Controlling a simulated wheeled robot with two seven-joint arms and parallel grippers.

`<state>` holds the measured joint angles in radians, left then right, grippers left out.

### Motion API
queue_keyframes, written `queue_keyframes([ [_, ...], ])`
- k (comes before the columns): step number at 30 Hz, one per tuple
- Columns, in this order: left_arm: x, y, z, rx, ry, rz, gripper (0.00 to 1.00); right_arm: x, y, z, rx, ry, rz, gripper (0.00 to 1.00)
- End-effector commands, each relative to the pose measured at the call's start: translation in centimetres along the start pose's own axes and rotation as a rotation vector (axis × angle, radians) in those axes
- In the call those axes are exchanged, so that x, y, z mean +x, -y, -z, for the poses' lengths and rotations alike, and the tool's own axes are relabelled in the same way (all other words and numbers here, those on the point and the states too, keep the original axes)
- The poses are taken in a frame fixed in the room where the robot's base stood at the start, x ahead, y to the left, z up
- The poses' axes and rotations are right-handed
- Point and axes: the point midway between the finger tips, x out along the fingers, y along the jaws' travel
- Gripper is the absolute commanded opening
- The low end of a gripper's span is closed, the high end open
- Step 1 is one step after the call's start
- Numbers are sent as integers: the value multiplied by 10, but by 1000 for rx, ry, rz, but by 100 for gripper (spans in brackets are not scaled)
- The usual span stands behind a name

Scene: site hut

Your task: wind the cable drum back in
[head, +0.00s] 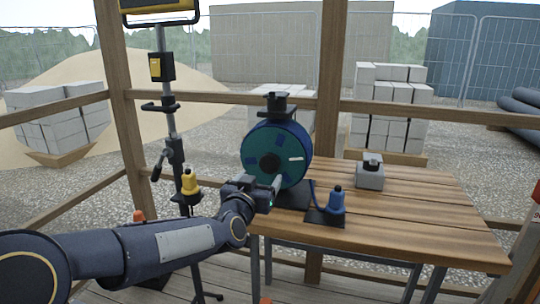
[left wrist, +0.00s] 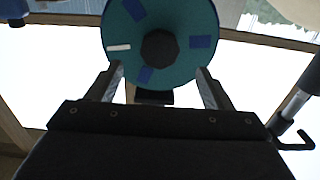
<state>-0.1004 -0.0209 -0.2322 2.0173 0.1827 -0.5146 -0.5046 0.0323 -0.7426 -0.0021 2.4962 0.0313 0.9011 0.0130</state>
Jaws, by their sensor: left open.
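The cable drum (head: 262,141) is a teal disc with blue patches, a pale bar and a dark hub. It stands upright on a dark base at the left end of the wooden table (head: 430,215). A short blue cable (head: 313,195) shows between the drum and a blue plug-like piece (head: 337,201) on a black plate. My left gripper (head: 276,186) is open, just in front of the drum's lower face. In the left wrist view its fingers (left wrist: 160,72) are spread with nothing between them, and the drum (left wrist: 190,22) fills the top middle. My right gripper is not in view.
A grey box with a black knob (head: 370,175) sits further right on the table. A lamp stand (head: 172,110) with a yellow-topped piece (head: 190,183) stands left of the table. Wooden posts and rails surround the hut. The table's right half is clear.

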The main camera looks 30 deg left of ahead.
Motion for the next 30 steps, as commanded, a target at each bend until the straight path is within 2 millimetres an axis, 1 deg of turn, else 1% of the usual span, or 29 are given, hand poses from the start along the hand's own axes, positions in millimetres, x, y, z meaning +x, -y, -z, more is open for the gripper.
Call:
queue_keyframes([
  [4, 16, 0, -4, 15, 1, 0, 74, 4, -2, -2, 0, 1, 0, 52],
  [12, 60, 0, -3, 12, 2, 0, 74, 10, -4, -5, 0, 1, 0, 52],
  [15, 70, 0, -3, 10, 1, 0, 74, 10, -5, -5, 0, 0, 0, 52],
  [19, 76, 0, -2, 9, 1, -1, 74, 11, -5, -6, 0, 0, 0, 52],
  [26, 76, 0, -1, 8, 1, 0, 74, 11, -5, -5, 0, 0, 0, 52],
  [30, 76, 0, -1, 8, 1, 0, 57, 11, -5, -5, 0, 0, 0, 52],
])
